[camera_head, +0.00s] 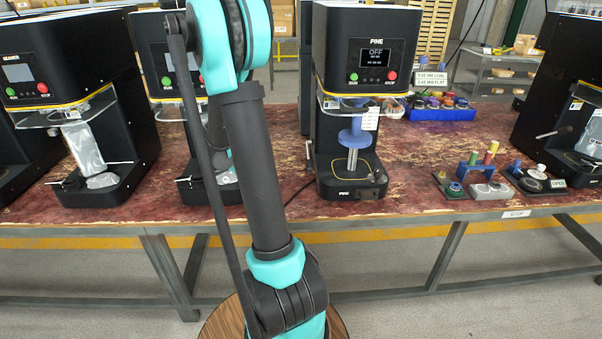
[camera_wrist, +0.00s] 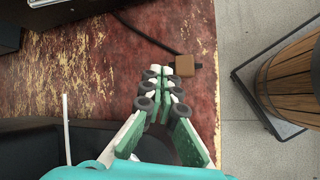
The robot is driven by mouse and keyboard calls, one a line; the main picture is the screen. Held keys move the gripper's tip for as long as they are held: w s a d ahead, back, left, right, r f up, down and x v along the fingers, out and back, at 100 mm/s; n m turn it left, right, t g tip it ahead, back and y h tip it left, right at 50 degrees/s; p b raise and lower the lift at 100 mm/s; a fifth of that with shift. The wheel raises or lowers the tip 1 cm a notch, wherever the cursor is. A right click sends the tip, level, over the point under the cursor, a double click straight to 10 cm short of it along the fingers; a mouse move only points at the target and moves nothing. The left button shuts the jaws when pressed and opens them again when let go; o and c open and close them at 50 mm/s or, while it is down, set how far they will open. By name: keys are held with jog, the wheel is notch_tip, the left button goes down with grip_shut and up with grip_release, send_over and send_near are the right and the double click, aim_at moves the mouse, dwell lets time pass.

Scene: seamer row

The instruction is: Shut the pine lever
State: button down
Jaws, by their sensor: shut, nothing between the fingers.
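The black machine marked PINE (camera_head: 326,90) stands on the worn red table, its screen reading OFF. A blue disc on a metal stem (camera_head: 353,137) hangs above its base. I cannot make out its lever for sure; a small dark part (camera_head: 379,177) sits at the base's right front. In the wrist view a thin white rod (camera_wrist: 66,130) stands out from a black base at the left; I cannot tell whose it is. My gripper (camera_wrist: 168,72) is shut and empty over the table's edge, apart from the rod. The head view does not show my gripper.
Two similar black machines (camera_head: 65,60) (camera_head: 155,55) stand left, and another (camera_head: 565,85) right. Small coloured parts (camera_head: 480,180) lie on the table right of PINE. A brown block (camera_wrist: 185,68) with a cord lies near the fingertips. A wooden barrel (camera_wrist: 292,80) stands beyond the edge.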

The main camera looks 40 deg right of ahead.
aim_at(308, 156)
jog(key=w+d+f+g+h, duration=0.1)
jog(key=d, duration=0.1)
jog(key=w+d+f+n+g+h, duration=0.1)
jog(key=w+d, duration=0.1)
jog(key=d, duration=0.1)
jog(key=w+d+f+n+g, duration=0.1)
jog(key=w+d, duration=0.1)
jog(key=shift+w+d+h, duration=0.2)
jog(key=shift+h, duration=0.2)
jog(key=shift+w+d+f+n+g, duration=0.2)
jog(key=shift+d+n+g, duration=0.1)
jog(key=shift+d+g, duration=0.15)
jog(key=x, duration=0.9)
jog(key=shift+s+d+f, duration=0.1)
jog(key=shift+d, duration=0.35)
jog(key=shift+s+d+r, duration=0.1)
jog(key=shift+d+r, duration=0.05)
jog(key=shift+r, duration=0.2)
jog(key=shift+s+d+r, duration=0.1)
jog(key=shift+s+r, duration=0.1)
jog(key=shift+r, duration=0.6)
jog(key=shift+s+r, duration=0.2)
jog(key=shift+r, duration=0.55)
